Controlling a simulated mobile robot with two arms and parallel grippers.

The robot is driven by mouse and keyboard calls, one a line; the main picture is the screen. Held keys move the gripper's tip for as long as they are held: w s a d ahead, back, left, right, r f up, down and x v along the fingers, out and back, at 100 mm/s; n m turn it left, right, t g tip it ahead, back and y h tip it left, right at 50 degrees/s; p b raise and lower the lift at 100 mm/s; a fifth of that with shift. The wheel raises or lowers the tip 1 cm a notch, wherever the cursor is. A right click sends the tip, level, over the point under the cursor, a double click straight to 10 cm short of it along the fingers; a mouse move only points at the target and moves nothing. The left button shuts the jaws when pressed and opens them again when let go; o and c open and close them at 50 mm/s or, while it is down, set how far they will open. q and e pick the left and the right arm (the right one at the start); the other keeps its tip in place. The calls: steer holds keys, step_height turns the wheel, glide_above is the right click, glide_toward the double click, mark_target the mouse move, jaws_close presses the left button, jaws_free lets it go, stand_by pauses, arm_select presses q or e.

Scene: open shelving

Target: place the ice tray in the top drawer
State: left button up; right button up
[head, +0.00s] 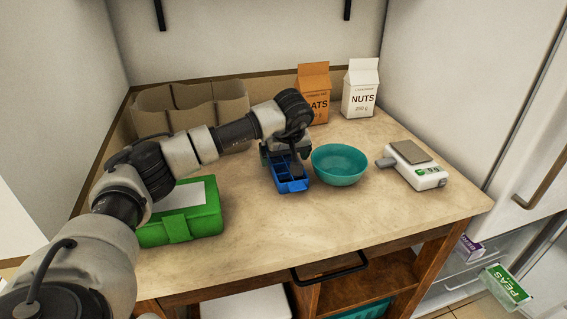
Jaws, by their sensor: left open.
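The blue ice tray (291,185) lies on the wooden counter, with its compartments partly visible. My left arm reaches in from the left, and my left gripper (290,163) is open, pointing down over the far part of the tray. The gripper covers that part of the tray, and I cannot tell whether the fingers touch it. A clear drawer (463,281) stands pulled out at the lower right, below the white fridge-freezer. A purple box and a green peas pack are at it. I cannot tell whether it is the top drawer. My right gripper is not in view.
A teal bowl (340,166) stands close to the tray's right. A white scale (414,166) is farther right. A green box (181,214) sits left. Cartons of oats (314,86) and nuts (360,88) stand behind. The counter's front (320,220) is clear.

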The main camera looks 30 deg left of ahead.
arm_select(q)
steer(key=shift+x, duration=1.15)
steer(key=shift+r, duration=0.15)
steer(key=c, duration=1.1)
